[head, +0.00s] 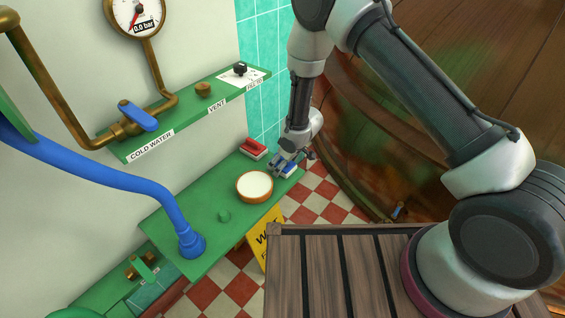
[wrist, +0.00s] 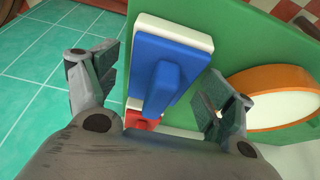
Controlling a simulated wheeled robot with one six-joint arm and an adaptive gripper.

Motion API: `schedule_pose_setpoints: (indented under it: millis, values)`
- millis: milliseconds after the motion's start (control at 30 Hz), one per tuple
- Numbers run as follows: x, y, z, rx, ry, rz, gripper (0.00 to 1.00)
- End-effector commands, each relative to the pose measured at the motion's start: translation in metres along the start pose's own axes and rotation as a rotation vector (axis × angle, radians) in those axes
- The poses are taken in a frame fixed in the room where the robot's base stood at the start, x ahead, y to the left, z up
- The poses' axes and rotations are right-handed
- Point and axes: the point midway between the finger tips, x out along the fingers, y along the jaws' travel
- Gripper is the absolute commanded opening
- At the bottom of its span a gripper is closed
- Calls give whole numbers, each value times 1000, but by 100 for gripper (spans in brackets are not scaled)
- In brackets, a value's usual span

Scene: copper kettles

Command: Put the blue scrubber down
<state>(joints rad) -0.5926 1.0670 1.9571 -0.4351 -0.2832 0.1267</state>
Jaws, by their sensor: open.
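The blue scrubber (wrist: 165,68) has a blue body with a raised blue grip and a white base. In the wrist view it lies on the green shelf (wrist: 230,40), between the spread fingers of my gripper (wrist: 155,85). The fingers stand apart from it on both sides. In the head view the blue scrubber (head: 287,171) is at the right end of the green shelf (head: 190,222), partly hidden by my open gripper (head: 290,158) just above it.
A red scrubber (head: 253,148) lies close to the left of the blue one. A round orange-rimmed dish (head: 255,187) with white contents sits nearby on the shelf. A blue hose (head: 120,180) ends at the shelf's front. A yellow sign (head: 262,235) stands below.

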Motion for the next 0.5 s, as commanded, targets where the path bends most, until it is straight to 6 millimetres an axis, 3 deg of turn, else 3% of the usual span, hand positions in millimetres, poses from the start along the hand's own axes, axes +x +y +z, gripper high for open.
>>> schedule_pose_setpoints:
  millis: [167, 500]
  values:
    - [-15, 0, -2, 0, 1, 1, 82]
    - [-90, 1, -2, 0, 3, 1, 82]
